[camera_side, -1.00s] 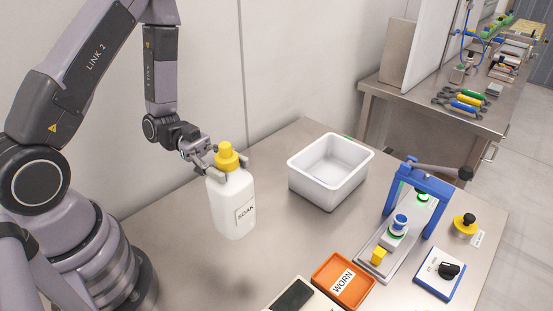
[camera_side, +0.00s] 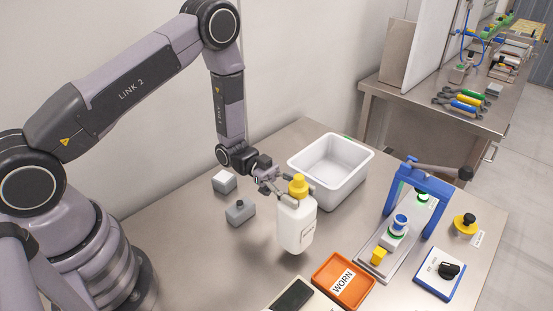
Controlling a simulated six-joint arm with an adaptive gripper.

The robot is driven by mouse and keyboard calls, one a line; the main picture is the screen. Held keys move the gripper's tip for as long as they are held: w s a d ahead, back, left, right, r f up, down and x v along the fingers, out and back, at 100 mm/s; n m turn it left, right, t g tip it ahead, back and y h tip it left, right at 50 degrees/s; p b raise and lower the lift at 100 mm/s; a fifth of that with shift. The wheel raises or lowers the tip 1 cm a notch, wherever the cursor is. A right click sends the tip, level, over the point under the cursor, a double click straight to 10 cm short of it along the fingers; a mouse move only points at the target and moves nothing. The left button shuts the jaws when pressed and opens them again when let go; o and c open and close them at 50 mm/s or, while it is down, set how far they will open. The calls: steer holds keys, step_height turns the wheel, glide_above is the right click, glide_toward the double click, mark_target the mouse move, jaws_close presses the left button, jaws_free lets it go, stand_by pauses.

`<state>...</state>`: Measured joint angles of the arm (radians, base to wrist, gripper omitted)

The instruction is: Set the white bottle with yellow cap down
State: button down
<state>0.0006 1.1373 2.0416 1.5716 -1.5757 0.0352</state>
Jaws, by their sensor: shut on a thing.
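The white bottle with yellow cap (camera_side: 296,226) is upright near the middle of the steel table, in front of the white tub. My gripper (camera_side: 290,195) is shut on it just below the yellow cap, with fingers on both sides of the neck. The bottle's label faces the right front and is hard to read now. I cannot tell for sure whether its base touches the table (camera_side: 190,265) or hangs slightly above it.
A white tub (camera_side: 312,172) stands close behind the bottle. An orange tray marked WORN (camera_side: 342,281) lies close in front, right. A blue-framed press (camera_side: 425,195) stands to the right. The table's left front is clear.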

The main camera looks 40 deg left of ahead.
mark_target(311, 214)
steer(key=shift+w+f, duration=0.1)
steer(key=shift+f, duration=1.55)
steer(key=c, duration=0.6)
jaws_free()
steer(key=shift+f, duration=0.15)
